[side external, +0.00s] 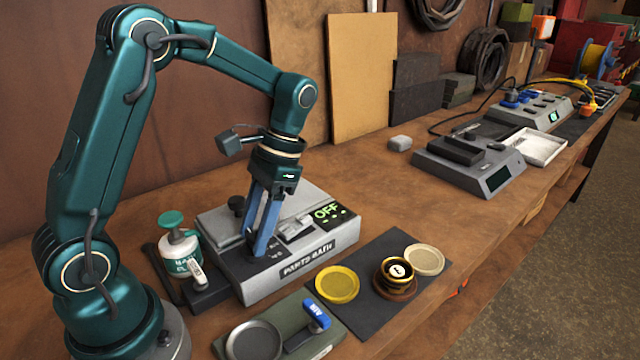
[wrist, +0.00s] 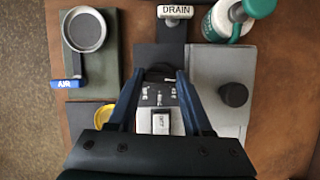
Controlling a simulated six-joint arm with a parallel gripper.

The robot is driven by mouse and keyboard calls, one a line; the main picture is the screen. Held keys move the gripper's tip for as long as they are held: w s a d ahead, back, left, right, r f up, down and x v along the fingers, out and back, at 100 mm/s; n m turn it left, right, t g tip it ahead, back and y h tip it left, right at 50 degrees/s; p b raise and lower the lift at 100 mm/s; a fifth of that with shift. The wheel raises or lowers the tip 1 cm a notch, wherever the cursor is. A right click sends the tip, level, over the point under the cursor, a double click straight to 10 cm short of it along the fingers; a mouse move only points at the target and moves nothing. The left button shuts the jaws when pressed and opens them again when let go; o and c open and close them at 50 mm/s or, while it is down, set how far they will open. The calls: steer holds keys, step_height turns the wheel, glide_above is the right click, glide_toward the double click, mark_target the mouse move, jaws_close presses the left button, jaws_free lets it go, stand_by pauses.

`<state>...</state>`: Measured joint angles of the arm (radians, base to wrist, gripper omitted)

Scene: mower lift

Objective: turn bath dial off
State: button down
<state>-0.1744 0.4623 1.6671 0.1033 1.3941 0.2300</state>
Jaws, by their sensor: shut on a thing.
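The grey parts bath (side external: 290,272) stands on the bench, with a green display (side external: 328,212) reading OFF. My gripper (side external: 262,247) points down at the near left part of its top panel. In the wrist view my gripper (wrist: 161,78) has its two blue fingers on either side of a dark round dial (wrist: 160,73), shut on it. Small marks show on the panel beside the dial, too small to read. The dial is mostly hidden by the fingers in the side view. A light rocker switch (side external: 296,228) sits on the panel, right of the fingers.
The bath's lid carries a black knob (wrist: 234,94). A DRAIN handle (side external: 198,275), a green-topped bottle (side external: 178,245) and a blue AIR lever (side external: 317,316) stand close by. Yellow (side external: 337,284) and cream (side external: 424,260) dishes lie on a dark mat.

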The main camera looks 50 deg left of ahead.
steer(key=shift+n, duration=0.6)
steer(key=shift+c, duration=1.6)
jaws_free()
steer(key=shift+v, duration=2.6)
steer(key=shift+a, duration=0.1)
steer(key=s+d+r+t, duration=0.2)
steer(key=s+d+t, duration=0.4)
steer(key=s+t, duration=0.2)
steer(key=shift+r+t, duration=0.25)
steer(key=shift+t, duration=0.85)
